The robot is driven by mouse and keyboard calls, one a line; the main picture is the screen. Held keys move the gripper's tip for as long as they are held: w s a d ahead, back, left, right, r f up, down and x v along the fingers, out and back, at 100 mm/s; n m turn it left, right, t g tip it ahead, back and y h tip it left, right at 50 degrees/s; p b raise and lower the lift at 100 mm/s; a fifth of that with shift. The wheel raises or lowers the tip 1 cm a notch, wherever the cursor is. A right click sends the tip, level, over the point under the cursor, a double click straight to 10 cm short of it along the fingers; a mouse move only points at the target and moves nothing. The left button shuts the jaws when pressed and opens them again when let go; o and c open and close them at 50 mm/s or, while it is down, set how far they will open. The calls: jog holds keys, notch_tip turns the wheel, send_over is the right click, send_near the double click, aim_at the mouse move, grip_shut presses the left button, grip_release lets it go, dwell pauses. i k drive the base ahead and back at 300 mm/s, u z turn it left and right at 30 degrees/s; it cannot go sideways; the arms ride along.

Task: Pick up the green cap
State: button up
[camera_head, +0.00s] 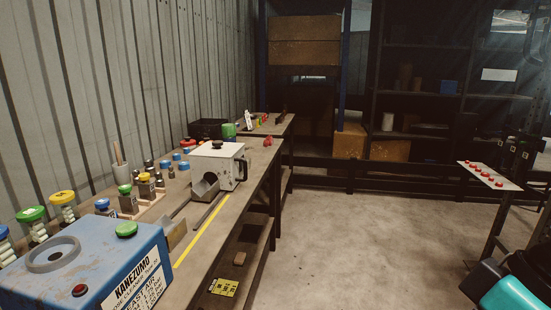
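Several green caps or lids are in view. A round green cap (126,229) sits on top of the blue KANEZUMO box (115,265) at the lower left, near its back right corner. A green lid (31,214) tops a clear jar of white pieces at the far left. The frame does not show which one the task means. No fingers of my gripper show.
The long workbench (213,225) runs along the left wall. A white machine (218,163) stands on it. Yellow and blue-lidded jars crowd the blue box. A narrow table with red pieces (490,175) is at right. The concrete floor (340,235) between is clear.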

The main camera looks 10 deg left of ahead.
aim_at(228, 130)
jog(key=i, duration=3.85)
jog(key=u, duration=3.4)
